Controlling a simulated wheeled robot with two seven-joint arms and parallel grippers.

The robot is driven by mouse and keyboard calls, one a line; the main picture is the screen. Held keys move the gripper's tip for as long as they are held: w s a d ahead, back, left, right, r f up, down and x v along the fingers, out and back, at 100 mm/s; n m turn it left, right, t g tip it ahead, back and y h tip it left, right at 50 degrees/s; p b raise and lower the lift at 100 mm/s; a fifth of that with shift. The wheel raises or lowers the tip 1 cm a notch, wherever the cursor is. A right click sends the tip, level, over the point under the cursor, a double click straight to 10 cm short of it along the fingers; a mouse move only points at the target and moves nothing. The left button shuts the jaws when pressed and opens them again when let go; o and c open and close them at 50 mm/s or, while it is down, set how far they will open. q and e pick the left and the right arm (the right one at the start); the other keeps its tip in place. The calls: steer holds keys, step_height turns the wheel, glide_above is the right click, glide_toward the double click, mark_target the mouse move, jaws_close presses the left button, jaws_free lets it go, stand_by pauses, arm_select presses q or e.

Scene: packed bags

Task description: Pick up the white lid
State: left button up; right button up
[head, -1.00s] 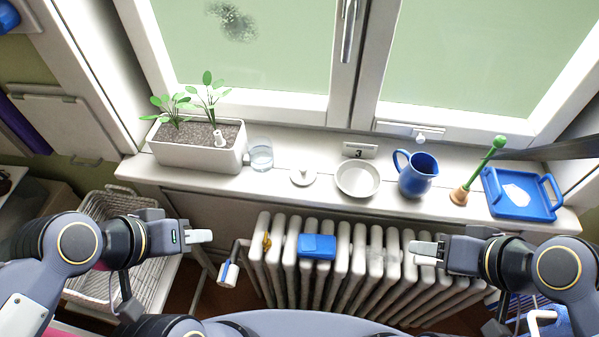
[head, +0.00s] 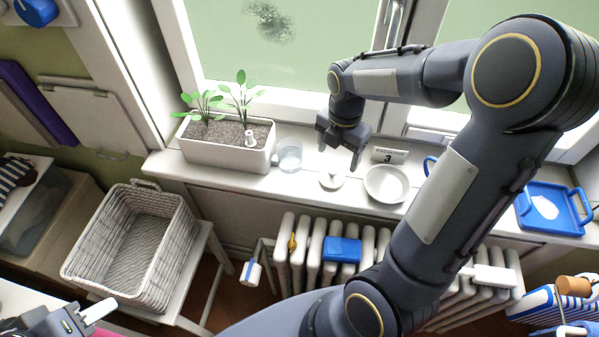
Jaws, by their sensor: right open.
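The white lid (head: 331,181), a small round disc with a knob, lies on the windowsill between the glass and the white bowl. My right gripper (head: 338,158) is just above and behind the lid in the picture, pointing down. Its two dark fingers are spread with nothing between them. It appears apart from the lid. My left gripper (head: 98,311) is low at the left edge, far from the lid, and its pale fingers are seen too much from the side to tell their gap.
A clear glass (head: 289,155) and a planter (head: 225,155) stand left of the lid. A white bowl (head: 387,184) is close on its right, with a date block (head: 389,155) behind. My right arm hides most of the blue jug. A blue tray (head: 553,226) lies further right.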

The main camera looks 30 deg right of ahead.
mark_target(332, 171)
steer(key=shift+w+a+f, duration=0.1)
steer(key=shift+w+f, duration=0.15)
steer(key=shift+w, duration=0.05)
steer(key=shift+f+n, duration=0.3)
steer(key=shift+f, duration=0.1)
steer(key=f, duration=0.6)
steer(key=shift+a+f, duration=0.25)
steer(key=shift+f, duration=0.15)
steer(key=shift+s, duration=0.1)
steer(key=c, duration=0.9)
steer(key=shift+r, duration=0.2)
